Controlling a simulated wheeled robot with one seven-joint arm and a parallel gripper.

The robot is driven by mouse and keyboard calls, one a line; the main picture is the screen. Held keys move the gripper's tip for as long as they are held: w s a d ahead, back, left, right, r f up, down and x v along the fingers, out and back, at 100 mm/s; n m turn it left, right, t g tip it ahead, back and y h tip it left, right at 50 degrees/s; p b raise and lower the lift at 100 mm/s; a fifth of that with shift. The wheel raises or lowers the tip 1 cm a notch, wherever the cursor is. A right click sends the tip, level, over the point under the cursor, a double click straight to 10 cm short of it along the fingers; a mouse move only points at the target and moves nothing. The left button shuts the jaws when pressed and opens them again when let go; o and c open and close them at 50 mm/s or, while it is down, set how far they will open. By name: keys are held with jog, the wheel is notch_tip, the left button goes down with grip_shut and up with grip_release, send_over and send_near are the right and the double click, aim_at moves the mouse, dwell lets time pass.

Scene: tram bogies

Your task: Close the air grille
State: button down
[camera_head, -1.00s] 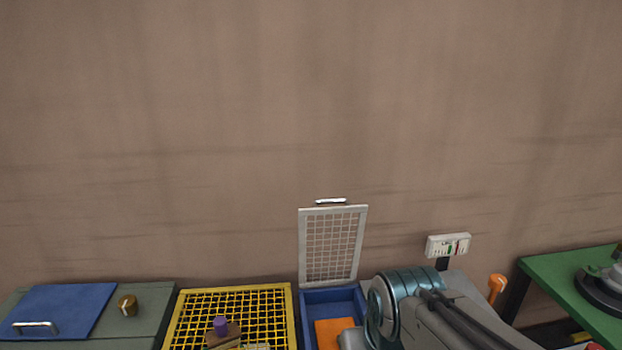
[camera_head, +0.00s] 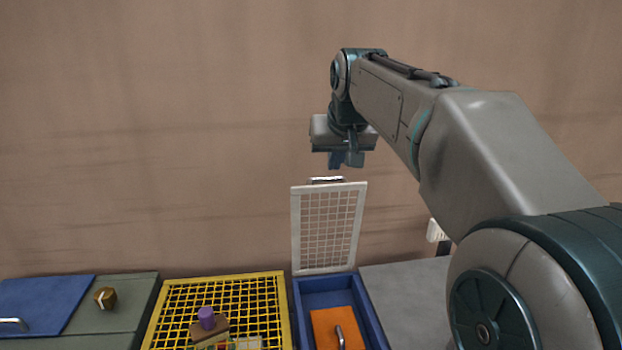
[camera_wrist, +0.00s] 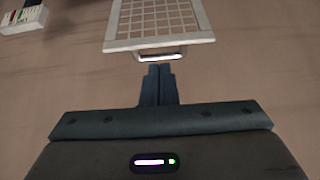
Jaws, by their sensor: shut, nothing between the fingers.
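The air grille (camera_head: 328,228) is a white mesh panel in a white frame, standing upright and open at the back of a blue box (camera_head: 372,318). A metal handle (camera_head: 327,180) sits on its top edge. In the wrist view the grille (camera_wrist: 158,22) is at the top, with its handle (camera_wrist: 160,54) just beyond my fingertips. My gripper (camera_head: 346,163) is above the handle, pointing down. Its fingers (camera_wrist: 160,70) are shut together and empty. Whether the fingertips touch the handle cannot be told.
An orange block or lid (camera_head: 328,325) with a metal handle lies inside the blue box. Left of it is a yellow mesh crate (camera_head: 288,325) with a purple-knobbed piece (camera_head: 207,317). A blue lid (camera_head: 45,300) and brass knob (camera_head: 105,298) are farther left. Grey counter (camera_head: 410,290) lies right.

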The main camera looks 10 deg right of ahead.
jog(key=w+a+r+t+b, duration=0.1)
jog(key=w+r+b, duration=0.15)
jog(key=w, duration=0.45)
jog(key=f, duration=0.2)
jog(key=w+f, duration=0.1)
jog(key=f, duration=0.2)
jog(key=w+f+p, duration=0.1)
jog(key=f, duration=0.2)
jog(key=shift+w+a+f, duration=0.1)
jog(key=shift+w+a, duration=0.05)
jog(key=shift+a, duration=0.05)
